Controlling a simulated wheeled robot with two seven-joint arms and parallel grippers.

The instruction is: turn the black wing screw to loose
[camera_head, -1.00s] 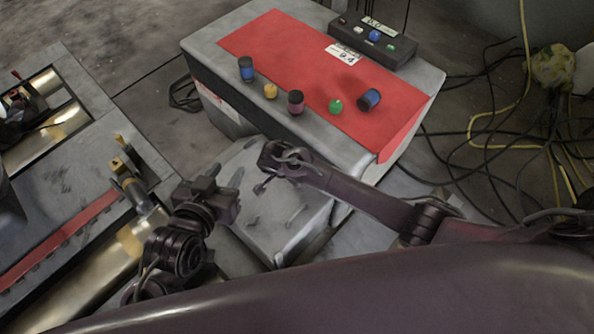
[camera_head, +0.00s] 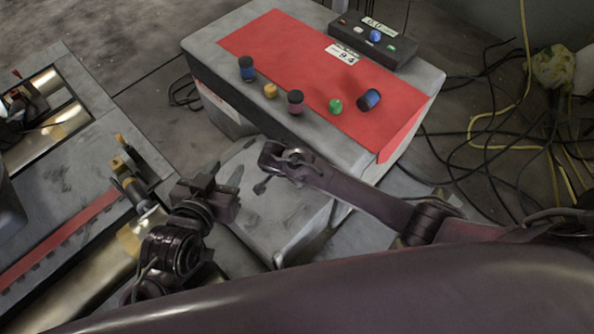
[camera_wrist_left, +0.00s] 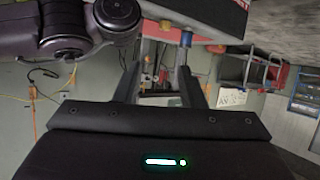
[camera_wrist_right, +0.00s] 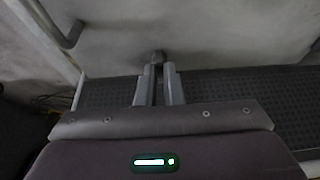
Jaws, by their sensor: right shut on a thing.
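The black wing screw (camera_wrist_right: 158,57) shows in the right wrist view as a small dark piece at the fingertips, against a pale grey surface. My right gripper (camera_wrist_right: 158,72) is shut on it, its two fingers close together and hiding most of it. In the head view my right wrist hangs over the grey box below the red-topped cabinet, and the screw cannot be made out clearly there. My left gripper (camera_head: 224,178) is left of the right one, apart from it. Its fingers stand apart with nothing between them in the left wrist view (camera_wrist_left: 157,78).
A grey cabinet with a red top (camera_head: 300,55) bears several small coloured knobs and a dark control box (camera_head: 372,42). A roller bench (camera_head: 75,160) with brass rollers is at left. Cables (camera_head: 500,140) lie on the floor at right.

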